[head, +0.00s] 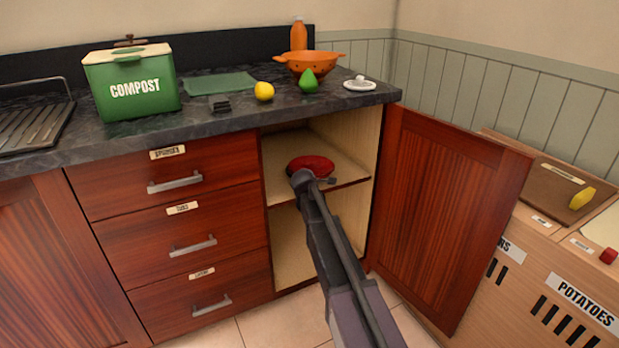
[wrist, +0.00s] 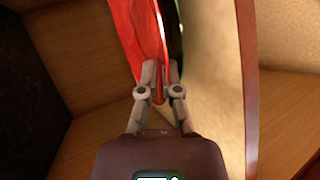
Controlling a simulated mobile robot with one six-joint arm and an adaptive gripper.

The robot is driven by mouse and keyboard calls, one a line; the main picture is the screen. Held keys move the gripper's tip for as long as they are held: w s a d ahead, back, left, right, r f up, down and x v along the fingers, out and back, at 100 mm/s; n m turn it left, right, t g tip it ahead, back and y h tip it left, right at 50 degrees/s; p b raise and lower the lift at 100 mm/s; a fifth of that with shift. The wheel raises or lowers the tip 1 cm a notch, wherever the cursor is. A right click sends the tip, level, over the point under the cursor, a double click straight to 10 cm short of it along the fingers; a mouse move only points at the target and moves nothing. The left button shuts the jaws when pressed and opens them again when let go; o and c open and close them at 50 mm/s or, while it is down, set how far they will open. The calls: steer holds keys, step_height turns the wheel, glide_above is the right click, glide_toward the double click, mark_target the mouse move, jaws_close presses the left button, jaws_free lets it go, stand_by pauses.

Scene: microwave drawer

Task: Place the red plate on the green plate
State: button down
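The red plate (head: 311,164) is inside the open cabinet, just above its upper shelf. In the wrist view the red plate (wrist: 139,35) appears edge-on, its rim between the two fingers of my gripper (wrist: 162,75). The fingers are close together and look shut on that rim. The dark green plate (wrist: 175,42) shows as a thin strip right beside the red plate, on the side toward the shelf. I cannot tell whether the plates touch. In the head view the green plate is hidden, and my gripper (head: 302,177) is at the red plate's front edge.
The cabinet's upper shelf (head: 343,170) has bare room around the plates. The cabinet door (head: 440,215) stands open at the right. Drawers (head: 185,240) are at the left. The countertop above holds a compost bin (head: 132,85), a lemon (head: 264,91) and an orange colander (head: 309,62).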

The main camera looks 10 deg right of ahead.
steer(key=shift+f, duration=0.25)
steer(key=c, duration=1.3)
jaws_free()
steer(key=o, duration=0.5)
steer(key=shift+r, duration=0.15)
steer(key=shift+r+p, duration=0.4)
steer(key=p+v, duration=0.5)
steer(key=v, duration=0.7)
